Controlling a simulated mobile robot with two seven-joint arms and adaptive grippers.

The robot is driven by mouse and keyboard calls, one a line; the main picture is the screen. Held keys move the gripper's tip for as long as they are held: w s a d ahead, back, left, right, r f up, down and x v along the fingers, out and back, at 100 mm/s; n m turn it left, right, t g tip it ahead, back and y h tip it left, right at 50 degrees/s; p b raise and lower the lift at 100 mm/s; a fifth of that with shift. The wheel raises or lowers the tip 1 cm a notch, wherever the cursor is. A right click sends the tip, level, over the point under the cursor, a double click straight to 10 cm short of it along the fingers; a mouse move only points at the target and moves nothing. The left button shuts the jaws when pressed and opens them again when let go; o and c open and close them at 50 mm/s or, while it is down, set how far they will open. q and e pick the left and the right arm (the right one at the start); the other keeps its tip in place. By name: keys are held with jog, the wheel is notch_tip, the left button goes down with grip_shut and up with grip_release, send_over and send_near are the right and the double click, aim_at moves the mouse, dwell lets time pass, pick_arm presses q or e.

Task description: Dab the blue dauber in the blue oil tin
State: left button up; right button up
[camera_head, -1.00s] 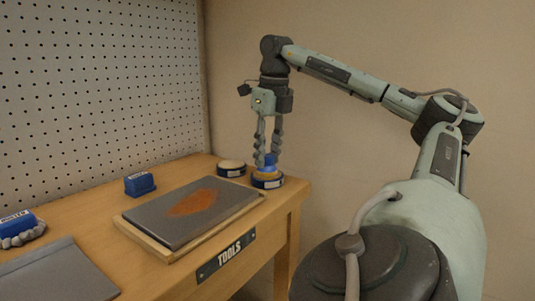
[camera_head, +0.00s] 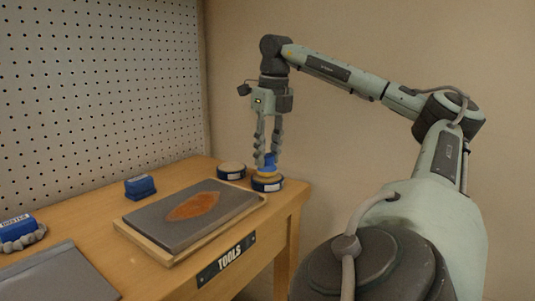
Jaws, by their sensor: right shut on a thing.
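My right gripper (camera_head: 266,157) points down at the right end of the bench and is shut on the blue dauber (camera_head: 270,161). The dauber's pale lower end is at the top of a round blue tin (camera_head: 267,185) with a white label. I cannot tell how far into the tin it reaches. A second round blue tin (camera_head: 232,174) with a cream top stands just to its left and behind. My left gripper is out of view.
A grey plate (camera_head: 190,213) with a rust-coloured patch lies in a wooden tray. A blue block (camera_head: 140,186) stands behind it. Another blue labelled item (camera_head: 20,229) and a grey flat panel (camera_head: 60,275) are at left. A pegboard (camera_head: 95,90) backs the bench.

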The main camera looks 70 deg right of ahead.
aim_at(267, 155)
jog(key=shift+r+p, duration=2.2)
jog(key=shift+r, duration=0.95)
jog(key=shift+f, duration=0.1)
